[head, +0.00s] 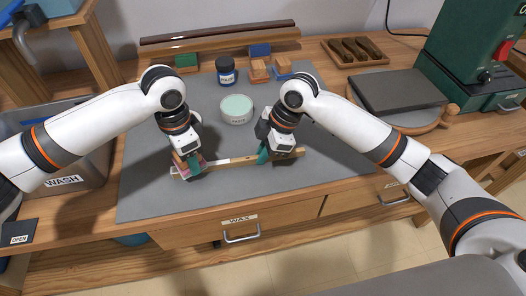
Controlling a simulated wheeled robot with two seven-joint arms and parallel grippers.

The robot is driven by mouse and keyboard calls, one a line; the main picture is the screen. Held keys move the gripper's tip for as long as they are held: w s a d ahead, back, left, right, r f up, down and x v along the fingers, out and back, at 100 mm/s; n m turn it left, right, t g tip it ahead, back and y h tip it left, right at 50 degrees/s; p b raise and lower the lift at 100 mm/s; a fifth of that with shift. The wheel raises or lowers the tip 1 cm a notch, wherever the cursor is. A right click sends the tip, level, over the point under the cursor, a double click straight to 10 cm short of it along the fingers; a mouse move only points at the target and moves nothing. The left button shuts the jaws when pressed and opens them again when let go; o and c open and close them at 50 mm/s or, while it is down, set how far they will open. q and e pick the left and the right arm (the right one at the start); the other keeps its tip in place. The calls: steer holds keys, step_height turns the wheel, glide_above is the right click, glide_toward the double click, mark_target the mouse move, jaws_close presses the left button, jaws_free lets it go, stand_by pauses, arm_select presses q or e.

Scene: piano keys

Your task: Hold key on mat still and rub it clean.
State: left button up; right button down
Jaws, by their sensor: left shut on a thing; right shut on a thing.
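A long thin piano key (235,159) lies across the grey mat (250,196), pale at its left part and wooden toward the right. My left gripper (190,162) is over the key's left end, shut on a small pinkish-tan block or pad (181,164). The pad looks to be on or against the key; the gripper hides the exact contact. My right gripper (264,156) is shut on the key right of its middle, its teal fingers at the wood. The fingertips of both grippers are partly hidden.
A round tin with a pale green top (236,109) stands just behind the key. A dark blue jar (226,71) and several coloured blocks (187,62) stand further back. A grey bin (62,180) labelled WASH is at the left. The mat's front is clear.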

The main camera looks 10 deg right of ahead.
arm_select(q)
steer(key=shift+f, duration=0.35)
steer(key=shift+a, duration=0.15)
steer(key=shift+a+r, duration=0.1)
steer(key=shift+a, duration=2.3)
steer(key=shift+d, duration=0.15)
